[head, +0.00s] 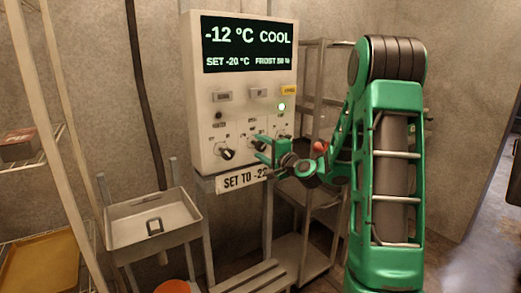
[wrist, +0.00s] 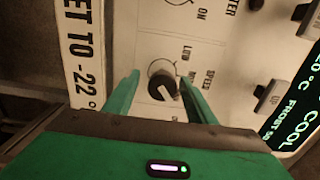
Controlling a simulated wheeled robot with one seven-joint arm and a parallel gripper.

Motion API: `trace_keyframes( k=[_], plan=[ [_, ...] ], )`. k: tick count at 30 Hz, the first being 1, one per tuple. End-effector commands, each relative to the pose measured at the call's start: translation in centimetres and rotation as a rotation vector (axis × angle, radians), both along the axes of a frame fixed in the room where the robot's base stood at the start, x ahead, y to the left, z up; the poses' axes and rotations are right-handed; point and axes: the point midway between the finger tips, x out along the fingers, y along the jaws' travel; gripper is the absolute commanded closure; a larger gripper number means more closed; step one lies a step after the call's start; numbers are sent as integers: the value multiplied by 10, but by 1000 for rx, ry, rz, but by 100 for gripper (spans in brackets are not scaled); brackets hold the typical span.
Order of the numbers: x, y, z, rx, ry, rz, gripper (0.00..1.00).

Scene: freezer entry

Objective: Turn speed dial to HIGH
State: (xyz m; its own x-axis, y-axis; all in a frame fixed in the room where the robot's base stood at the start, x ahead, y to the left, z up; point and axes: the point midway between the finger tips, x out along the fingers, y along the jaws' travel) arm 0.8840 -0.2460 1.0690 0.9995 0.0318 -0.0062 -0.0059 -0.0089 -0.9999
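The speed dial (wrist: 163,87) is a dark round knob on the pale control panel, with SPEED and LOW printed beside it. My gripper (wrist: 159,76) is open in the wrist view, with one green finger on each side of the dial. Whether the fingers touch it I cannot tell. The dial has a pale mark, but its exact setting is unclear, and part of the scale is hidden by the right finger. In the head view my gripper (head: 262,150) is at the middle dial in the lower row, which it partly covers.
The control panel (head: 203,100) has a lit display (head: 248,45) reading -12 °C COOL. Another dial (head: 226,153) sits to the left. A SET TO -22 sign (head: 243,179) hangs below. A sink (head: 152,220) and metal shelving (head: 312,200) flank the panel's stand.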

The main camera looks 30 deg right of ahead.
Motion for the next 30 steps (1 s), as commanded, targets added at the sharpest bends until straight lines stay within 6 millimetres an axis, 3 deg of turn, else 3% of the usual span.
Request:
trace_keyframes(
  k=[10, 24, 30],
  plan=[
    [-9, 0, 1, -1, -1, 1, 49],
    [-89, -4, 0, 1, 0, -3, 49],
    [-104, -3, 1, 0, -1, 0, 49]
  ],
)
